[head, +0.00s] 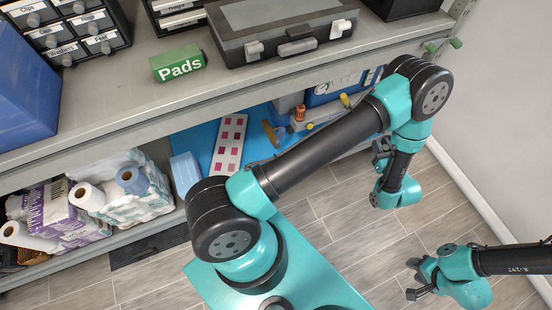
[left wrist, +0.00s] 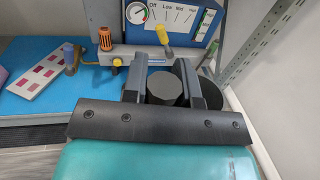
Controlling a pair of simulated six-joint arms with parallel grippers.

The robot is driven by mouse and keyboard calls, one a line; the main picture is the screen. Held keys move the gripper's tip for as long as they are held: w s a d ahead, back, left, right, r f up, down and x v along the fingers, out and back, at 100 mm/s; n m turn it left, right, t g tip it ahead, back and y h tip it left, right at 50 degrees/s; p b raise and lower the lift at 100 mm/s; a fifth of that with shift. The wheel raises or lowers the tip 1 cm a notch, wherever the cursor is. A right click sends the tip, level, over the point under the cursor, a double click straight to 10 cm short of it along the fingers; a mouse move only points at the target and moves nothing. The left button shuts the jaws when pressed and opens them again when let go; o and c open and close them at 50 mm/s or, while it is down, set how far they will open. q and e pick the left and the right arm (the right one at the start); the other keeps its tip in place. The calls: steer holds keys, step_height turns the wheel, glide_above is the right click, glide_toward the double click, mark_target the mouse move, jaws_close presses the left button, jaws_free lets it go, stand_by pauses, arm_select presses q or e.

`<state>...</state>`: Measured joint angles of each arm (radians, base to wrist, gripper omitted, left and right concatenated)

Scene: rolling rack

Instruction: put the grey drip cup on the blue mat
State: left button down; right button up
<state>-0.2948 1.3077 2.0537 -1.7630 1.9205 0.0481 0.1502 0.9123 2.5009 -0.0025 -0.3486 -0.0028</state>
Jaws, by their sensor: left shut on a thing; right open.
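The grey drip cup (left wrist: 165,90) is a dark grey round thing between the two fingers of my left gripper (left wrist: 163,78) in the left wrist view. My left gripper is shut on it, to the right of the blue mat (left wrist: 100,88). In the head view my left gripper (head: 379,152) is at the right end of the lower shelf, and I cannot make out the cup there. The blue mat (head: 258,127) lies on the lower shelf, partly hidden by my left arm. My right gripper (head: 412,282) is open and empty over the floor.
On the mat are a white strip with magenta squares (head: 230,143) and a pale blue block (head: 184,170). A blue dial panel (left wrist: 178,18) and a pipe with an orange knob (left wrist: 105,38) stand behind. A dark round thing (left wrist: 208,92) is partly hidden beside the right finger.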

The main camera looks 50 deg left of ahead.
arm_select(q)
steer(key=s+a+f+n+g+y, duration=0.1)
steer(key=s+a+f+n+g, duration=0.3)
steer(key=a+f, duration=0.5)
steer(key=s+a+f+n+g+y, duration=0.25)
steer(key=a+f+g, duration=0.4)
steer(key=f, duration=0.45)
steer(key=s+a+f+n+g+h, duration=0.2)
steer(key=s+a+f+n+g, duration=0.1)
steer(key=s+f, duration=0.5)
steer(key=s+a+f+n+g+h, duration=0.2)
steer(key=s+a+f+n+g, duration=0.2)
steer(key=s, duration=0.6)
step_height(320, 180, down, 5)
steer(key=a+g, duration=0.2)
steer(key=a, duration=0.1)
steer(key=shift+s+r, duration=0.15)
steer(key=shift+s, duration=0.25)
steer(key=shift+g+h, duration=0.25)
steer(key=w+a+f, duration=0.1)
steer(key=w+a, duration=0.9)
steer(key=a, duration=0.1)
steer(key=shift+a+f, duration=0.2)
steer(key=shift+w, duration=0.15)
